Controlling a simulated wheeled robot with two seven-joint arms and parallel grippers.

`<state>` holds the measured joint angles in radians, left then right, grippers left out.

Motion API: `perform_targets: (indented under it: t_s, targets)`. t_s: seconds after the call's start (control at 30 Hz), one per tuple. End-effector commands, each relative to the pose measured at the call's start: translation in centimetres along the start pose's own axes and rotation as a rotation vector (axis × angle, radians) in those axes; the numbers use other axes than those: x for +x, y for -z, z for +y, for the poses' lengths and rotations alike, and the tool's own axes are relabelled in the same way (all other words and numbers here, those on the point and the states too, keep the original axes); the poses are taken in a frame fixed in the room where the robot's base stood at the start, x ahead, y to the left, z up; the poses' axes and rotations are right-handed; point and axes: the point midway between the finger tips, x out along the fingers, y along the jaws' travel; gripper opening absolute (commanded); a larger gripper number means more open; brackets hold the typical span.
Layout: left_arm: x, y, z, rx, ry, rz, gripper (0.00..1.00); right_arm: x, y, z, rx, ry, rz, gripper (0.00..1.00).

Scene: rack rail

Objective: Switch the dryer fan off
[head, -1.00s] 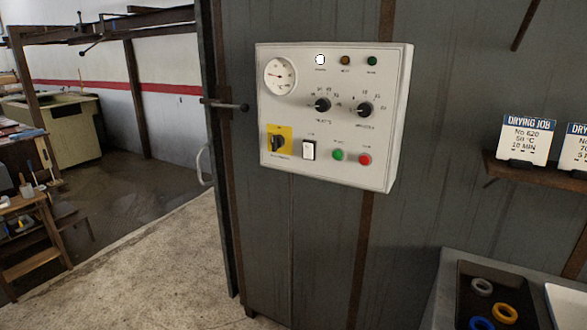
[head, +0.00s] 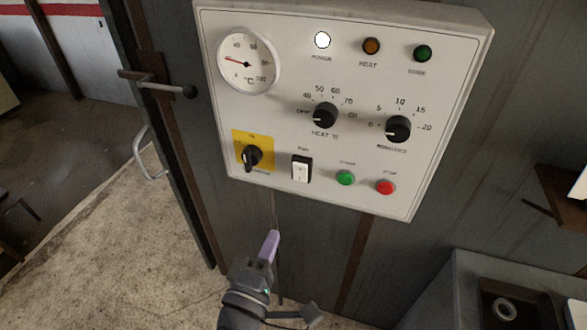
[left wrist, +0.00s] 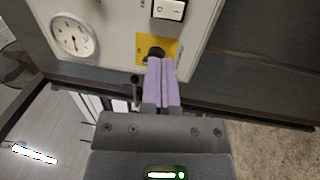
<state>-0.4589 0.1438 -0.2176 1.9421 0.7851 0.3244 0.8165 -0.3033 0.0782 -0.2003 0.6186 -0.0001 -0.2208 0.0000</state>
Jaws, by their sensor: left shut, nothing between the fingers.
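The fan switch (head: 301,169) is a white rocker in a black frame on the lower part of the white control panel (head: 290,95). It also shows at the top of the left wrist view (left wrist: 169,9), marked with a line and a circle. I cannot tell which side is pressed in. My left gripper (head: 271,240), with pale purple fingers, is shut and empty below the panel, lower left of the rocker and apart from it. In the left wrist view the fingertips (left wrist: 160,62) overlap the yellow plate's lower edge. My right gripper is not in view.
A black rotary switch (head: 252,156) on a yellow plate sits left of the rocker. Green (head: 345,177) and red (head: 385,187) buttons are to its right. Two black knobs (head: 325,115) sit above. A door handle bar (head: 160,86) juts out at left.

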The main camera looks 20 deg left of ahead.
Motion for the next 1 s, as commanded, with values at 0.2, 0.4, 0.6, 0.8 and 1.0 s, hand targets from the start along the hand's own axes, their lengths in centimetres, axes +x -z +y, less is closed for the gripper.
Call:
perform_targets:
  t_s: [0.2, 0.4, 0.6, 0.8, 1.0]
  targets:
    - [1.0, 0.0, 0.0, 0.003, 0.0, 0.0, 0.0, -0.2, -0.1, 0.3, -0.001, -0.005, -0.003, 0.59]
    - [5.1, 0.0, 0.2, 0.002, -0.002, 0.0, 0.0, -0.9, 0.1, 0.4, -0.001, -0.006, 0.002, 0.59]
    - [9.4, 0.0, 0.0, 0.003, 0.0, -0.001, 0.0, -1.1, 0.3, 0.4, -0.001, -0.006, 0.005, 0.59]
    - [12.8, 0.0, -0.1, 0.003, 0.001, -0.001, 0.0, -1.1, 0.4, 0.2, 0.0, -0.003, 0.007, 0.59]
    - [14.0, 0.0, -0.1, 0.003, 0.002, -0.001, 0.0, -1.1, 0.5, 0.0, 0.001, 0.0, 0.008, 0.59]
